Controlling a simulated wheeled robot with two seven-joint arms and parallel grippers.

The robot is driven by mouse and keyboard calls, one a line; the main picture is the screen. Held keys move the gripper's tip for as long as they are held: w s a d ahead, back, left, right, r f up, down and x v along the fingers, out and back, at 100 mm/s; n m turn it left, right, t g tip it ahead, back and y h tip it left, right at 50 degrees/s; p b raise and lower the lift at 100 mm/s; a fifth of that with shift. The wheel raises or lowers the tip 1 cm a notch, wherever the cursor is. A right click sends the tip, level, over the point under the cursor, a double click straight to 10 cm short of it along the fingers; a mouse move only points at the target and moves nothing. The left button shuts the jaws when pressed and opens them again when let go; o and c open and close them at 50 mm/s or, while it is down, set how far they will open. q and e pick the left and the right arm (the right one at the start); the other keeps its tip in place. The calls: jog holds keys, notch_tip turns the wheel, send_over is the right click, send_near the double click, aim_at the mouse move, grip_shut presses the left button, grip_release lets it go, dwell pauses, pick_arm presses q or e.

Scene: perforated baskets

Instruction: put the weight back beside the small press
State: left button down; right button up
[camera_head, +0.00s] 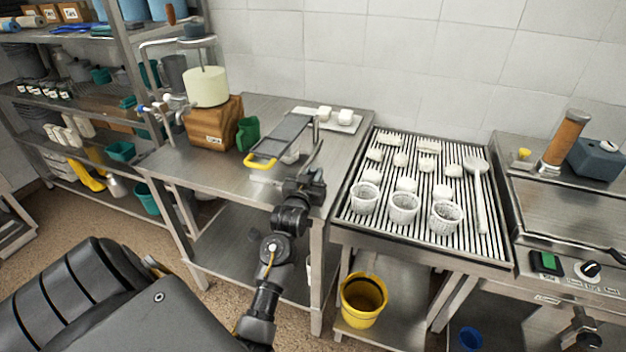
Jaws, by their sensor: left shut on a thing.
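A press (206,86) stands on the left steel table. It has a cream cylinder on a wooden block and a metal frame above. A dark round piece (195,30) sits on top; I cannot tell if it is a weight. My left gripper (316,142) is over the table's right part, right of the press, beside a long grey board with a yellow handle (262,161). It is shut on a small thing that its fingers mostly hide. I cannot make out for sure that this is the weight. My right gripper is not in view.
A white tray (338,120) with white pieces is behind the gripper. A ribbed draining table (365,229) on the right holds white perforated baskets (404,207). A yellow bucket (363,299) is on the shelf below.

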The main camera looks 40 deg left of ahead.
pick_arm(q)
jog(key=shift+f, duration=0.75)
jog(key=shift+f, duration=0.2)
jog(key=c, duration=1.3)
grip_release()
jog(key=shift+s+f, duration=0.1)
jog(key=shift+o, duration=0.2)
jog(key=shift+s+d, duration=0.15)
jog(key=shift+s, duration=0.1)
jog(key=b+v, duration=0.1)
jog(key=v, duration=1)
jog(key=shift+s, duration=0.15)
